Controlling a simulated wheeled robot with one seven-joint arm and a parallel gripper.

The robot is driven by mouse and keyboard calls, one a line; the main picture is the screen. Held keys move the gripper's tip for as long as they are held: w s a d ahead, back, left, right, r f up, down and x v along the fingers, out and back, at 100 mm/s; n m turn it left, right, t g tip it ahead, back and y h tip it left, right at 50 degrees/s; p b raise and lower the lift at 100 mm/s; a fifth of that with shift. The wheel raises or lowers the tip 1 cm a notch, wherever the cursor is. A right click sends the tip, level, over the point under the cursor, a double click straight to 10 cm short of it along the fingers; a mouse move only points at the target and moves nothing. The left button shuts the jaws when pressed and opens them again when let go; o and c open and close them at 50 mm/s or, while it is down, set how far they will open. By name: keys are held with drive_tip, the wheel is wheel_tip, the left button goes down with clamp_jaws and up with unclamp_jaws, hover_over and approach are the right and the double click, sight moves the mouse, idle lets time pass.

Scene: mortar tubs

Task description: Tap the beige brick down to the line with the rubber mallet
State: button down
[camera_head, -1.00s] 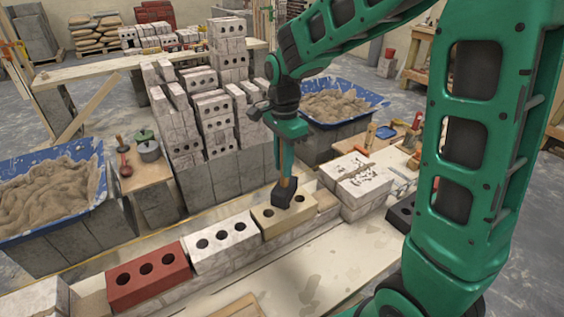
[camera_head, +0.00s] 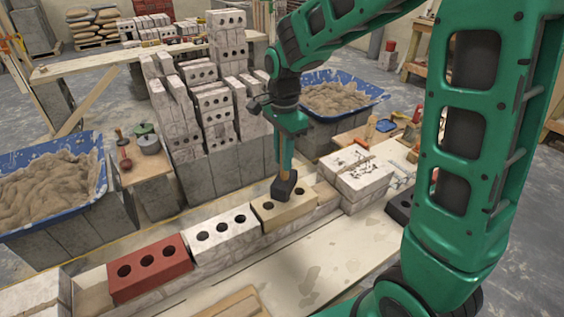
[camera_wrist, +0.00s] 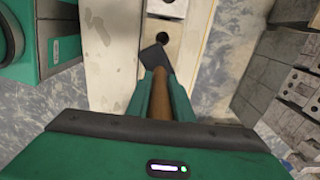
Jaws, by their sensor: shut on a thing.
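The beige brick (camera_head: 272,215) lies at the right end of a row on the low wall, beside the white brick (camera_head: 223,237) and the red brick (camera_head: 150,268). The rubber mallet has a black head (camera_head: 284,185) and a wooden handle. Its head is at the top face of the beige brick; I cannot tell whether it touches. My gripper (camera_head: 285,158) is shut on the mallet's handle and holds it head down. In the wrist view the handle (camera_wrist: 160,90) runs between the fingers to the head (camera_wrist: 154,57), which hides part of the brick below.
Blue mortar tubs stand at left (camera_head: 100,190) and behind right (camera_head: 348,88). Stacked grey bricks (camera_head: 215,105) rise behind the wall. White blocks (camera_head: 358,182) stand right of the beige brick. The pale board (camera_head: 310,268) in front is mostly clear.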

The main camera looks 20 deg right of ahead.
drive_tip(key=shift+r, duration=0.5)
wheel_tip(320, 180, up, 5)
idle(0.3)
idle(0.4)
